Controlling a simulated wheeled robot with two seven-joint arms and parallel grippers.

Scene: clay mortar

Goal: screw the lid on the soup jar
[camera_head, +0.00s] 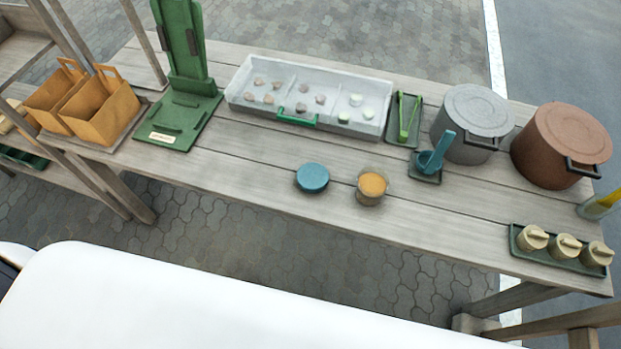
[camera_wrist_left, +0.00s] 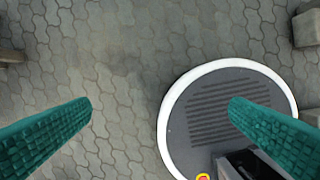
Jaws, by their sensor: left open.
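The soup jar (camera_head: 371,187) stands open on the wooden table near its front edge, with orange soup showing at its mouth. A round blue lid (camera_head: 312,178) lies flat on the table to the left of the jar, apart from it. My left gripper (camera_wrist_left: 158,120) shows only in the left wrist view, its two green fingers wide apart with nothing between them. It points down over the paving, away from the jar and lid. My right gripper is in neither view.
The table (camera_head: 240,170) also holds a white tray (camera_head: 305,95) with small items, a green stand (camera_head: 185,90), paper bags (camera_head: 100,105), a grey pot (camera_head: 470,122), a brown pot (camera_head: 560,145), a blue ladle (camera_head: 436,152) and a green tray of small jars (camera_head: 563,250). Room around the lid is clear.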

